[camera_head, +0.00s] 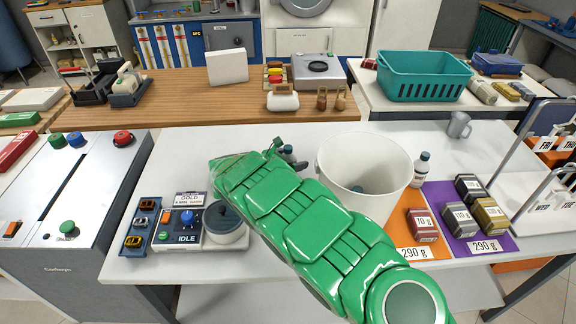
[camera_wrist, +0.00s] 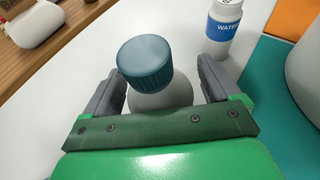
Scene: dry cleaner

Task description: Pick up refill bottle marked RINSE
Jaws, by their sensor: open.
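In the wrist view a pale grey bottle (camera_wrist: 160,98) with a ribbed dark teal cap (camera_wrist: 145,64) stands between the fingers of my gripper (camera_wrist: 163,80). The fingers are open, one on each side of it, with gaps showing. Its label is hidden, so I cannot read RINSE on it. In the head view my gripper (camera_head: 283,150) is over the white table, left of the bucket, and a dark cap (camera_head: 289,150) shows beside it. A second bottle, with a blue WATER label (camera_wrist: 226,28), stands beyond the right finger in the wrist view.
A white bucket (camera_head: 340,150) stands close right of my gripper, with something dark inside. Another dark-capped bottle (camera_head: 421,170) stands right of it, its label unreadable. Orange (camera_head: 413,247) and purple (camera_head: 470,240) mats hold small weights. A control panel (camera_head: 185,238) sits at front left.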

